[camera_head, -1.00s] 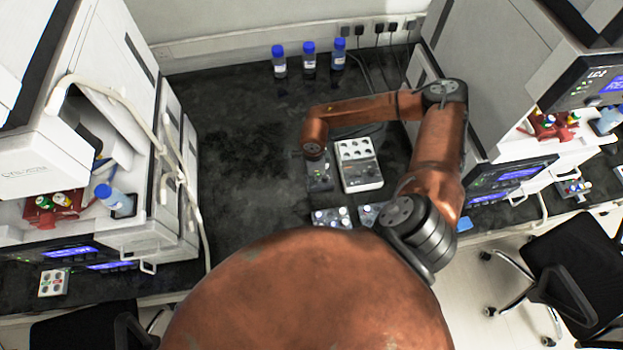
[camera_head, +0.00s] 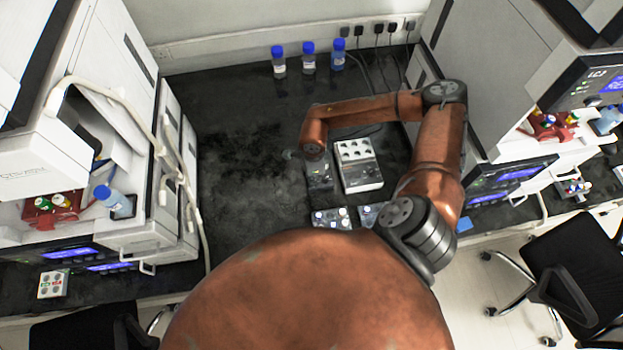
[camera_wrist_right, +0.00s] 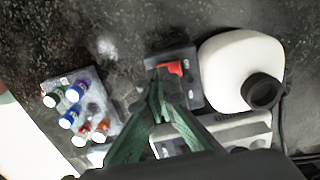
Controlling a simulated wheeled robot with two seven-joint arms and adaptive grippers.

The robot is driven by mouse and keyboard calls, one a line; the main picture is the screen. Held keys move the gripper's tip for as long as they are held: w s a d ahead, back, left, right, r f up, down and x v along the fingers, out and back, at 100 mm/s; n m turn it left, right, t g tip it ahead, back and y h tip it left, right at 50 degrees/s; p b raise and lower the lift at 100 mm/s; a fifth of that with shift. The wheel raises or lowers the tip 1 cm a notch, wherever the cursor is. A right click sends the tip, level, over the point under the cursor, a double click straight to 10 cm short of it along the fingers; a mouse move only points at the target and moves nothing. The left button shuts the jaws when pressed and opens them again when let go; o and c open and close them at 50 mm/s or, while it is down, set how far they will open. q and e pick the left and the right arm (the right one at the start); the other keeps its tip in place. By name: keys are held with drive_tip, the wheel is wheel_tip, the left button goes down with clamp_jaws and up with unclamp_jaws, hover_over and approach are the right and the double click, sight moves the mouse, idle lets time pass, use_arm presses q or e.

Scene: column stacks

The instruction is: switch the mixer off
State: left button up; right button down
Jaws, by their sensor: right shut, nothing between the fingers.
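In the right wrist view a dark box with a red switch (camera_wrist_right: 173,67) lies just beyond my right gripper (camera_wrist_right: 163,88). The gripper's green fingers are together and empty, with their tips over the box close to the switch. I cannot tell whether they touch it. In the head view the dark box (camera_head: 320,178) is partly hidden under my right wrist. A pale grey device with round wells (camera_head: 360,168) stands right beside it. The frames do not label which of these is the mixer. My left gripper is not in view.
A white bottle with a black cap (camera_wrist_right: 238,65) is close to the box in the wrist view. A rack of colored-cap vials (camera_wrist_right: 80,105) stands on the other side. Blue-capped bottles (camera_head: 309,58) stand at the back. The bench (camera_head: 240,130) is clear at left.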

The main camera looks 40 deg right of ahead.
drive_tip(key=shift+r+p, duration=1.15)
drive_tip(key=shift+r, duration=0.95)
drive_tip(key=shift+a+f, duration=0.1)
